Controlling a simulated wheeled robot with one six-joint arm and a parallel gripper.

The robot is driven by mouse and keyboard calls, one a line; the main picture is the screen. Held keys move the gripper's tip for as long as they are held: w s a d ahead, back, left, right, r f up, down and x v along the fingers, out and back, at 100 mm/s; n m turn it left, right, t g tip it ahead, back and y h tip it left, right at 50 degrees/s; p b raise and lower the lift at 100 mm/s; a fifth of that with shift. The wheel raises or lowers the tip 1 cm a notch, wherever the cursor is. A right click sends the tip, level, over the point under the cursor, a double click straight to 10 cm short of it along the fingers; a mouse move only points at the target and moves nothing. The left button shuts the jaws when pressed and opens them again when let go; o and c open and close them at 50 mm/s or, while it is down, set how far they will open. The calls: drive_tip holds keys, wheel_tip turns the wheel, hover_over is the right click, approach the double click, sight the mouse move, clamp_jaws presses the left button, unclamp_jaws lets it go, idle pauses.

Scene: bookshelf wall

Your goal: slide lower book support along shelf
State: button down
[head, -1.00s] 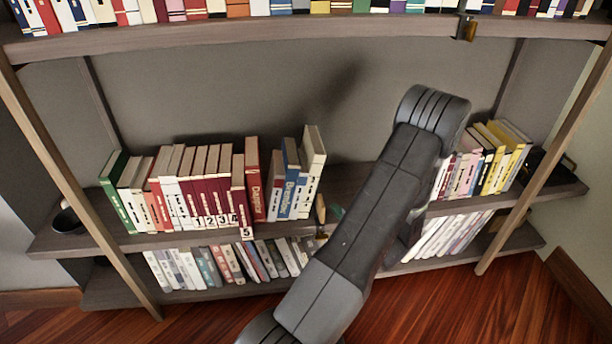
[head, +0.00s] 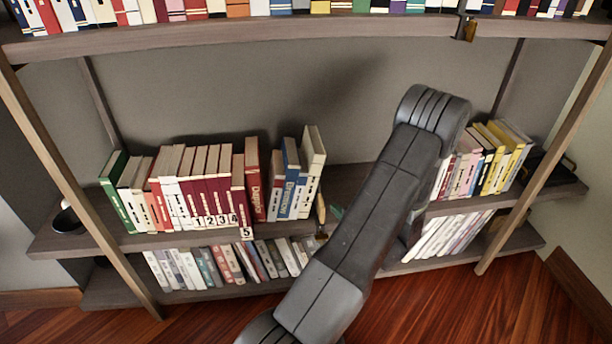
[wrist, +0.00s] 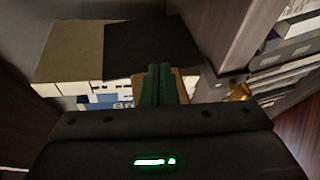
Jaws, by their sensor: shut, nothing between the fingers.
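The lower book support is on the middle shelf, just right of a cream book (head: 313,165). Its tan plate (head: 320,208) stands beside that book, and a small brass piece (head: 321,236) sits at the shelf's front edge. In the wrist view, the tan plate (wrist: 184,82) shows behind the fingers and the brass piece (wrist: 239,90) lies to their right. My gripper (wrist: 160,72) has green fingers closed together, with nothing between them. In the head view, a bit of green finger (head: 336,212) shows just right of the plate; my arm hides the rest. I cannot tell whether they touch.
Books stand left of the support, including a red one (head: 254,178) and a blue one (head: 291,175). More books, some yellow (head: 500,160), stand right of my arm. The upper shelf (head: 240,38) runs above, with another brass piece (head: 467,28). Books (head: 240,262) fill the shelf below.

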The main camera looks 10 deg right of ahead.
sight(322, 213)
drive_tip(key=shift+a, duration=0.1)
drive_tip(key=shift+a, duration=2.1)
drive_tip(key=shift+a, duration=0.3)
drive_tip(key=shift+d, duration=0.15)
drive_tip(key=d+p, duration=0.1)
drive_tip(key=d, duration=0.2)
drive_tip(key=shift+d, duration=0.4)
drive_tip(key=p+v, duration=0.2)
drive_tip(key=v, duration=1.1)
drive_tip(key=shift+s, duration=0.4)
drive_tip(key=shift+d, duration=0.1)
